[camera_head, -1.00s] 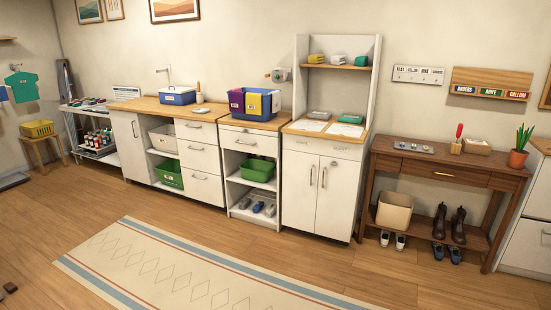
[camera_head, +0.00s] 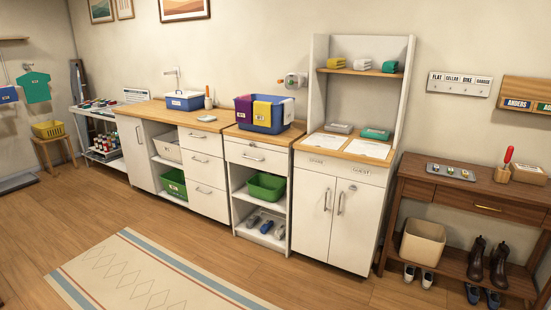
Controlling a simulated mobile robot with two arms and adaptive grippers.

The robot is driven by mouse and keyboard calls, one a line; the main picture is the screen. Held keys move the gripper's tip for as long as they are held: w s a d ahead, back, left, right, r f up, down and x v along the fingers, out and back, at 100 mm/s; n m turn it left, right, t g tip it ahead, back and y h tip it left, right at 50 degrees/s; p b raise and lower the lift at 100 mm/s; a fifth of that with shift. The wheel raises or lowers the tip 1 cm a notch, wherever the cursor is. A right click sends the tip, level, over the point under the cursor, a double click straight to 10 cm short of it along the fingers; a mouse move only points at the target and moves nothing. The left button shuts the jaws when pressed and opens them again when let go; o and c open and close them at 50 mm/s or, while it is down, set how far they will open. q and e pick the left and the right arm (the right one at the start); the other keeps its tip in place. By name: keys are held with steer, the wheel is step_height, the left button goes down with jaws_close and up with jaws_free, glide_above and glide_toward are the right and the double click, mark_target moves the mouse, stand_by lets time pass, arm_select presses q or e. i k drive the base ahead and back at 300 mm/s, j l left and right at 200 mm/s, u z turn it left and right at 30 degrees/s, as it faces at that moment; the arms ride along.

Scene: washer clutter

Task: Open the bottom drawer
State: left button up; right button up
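A single white drawer (camera_head: 256,156) under the blue tub is shut as well. Neither of my grippers is in view.
A patterned rug (camera_head: 140,278) lies on the wooden floor before the cabinets. Bare floor (camera_head: 240,262) lies between rug and cabinets. A tall white cabinet (camera_head: 330,222) and a brown console table (camera_head: 462,212) stand to the right. Green bins (camera_head: 266,187) sit on open shelves.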

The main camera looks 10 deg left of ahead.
mark_target(210, 201)
steer(key=i+j+u, duration=0.1)
steer(key=i+u, duration=0.4)
steer(key=i+l+u, duration=0.1)
steer(key=i+u, duration=0.5)
steer(key=i, duration=1.45)
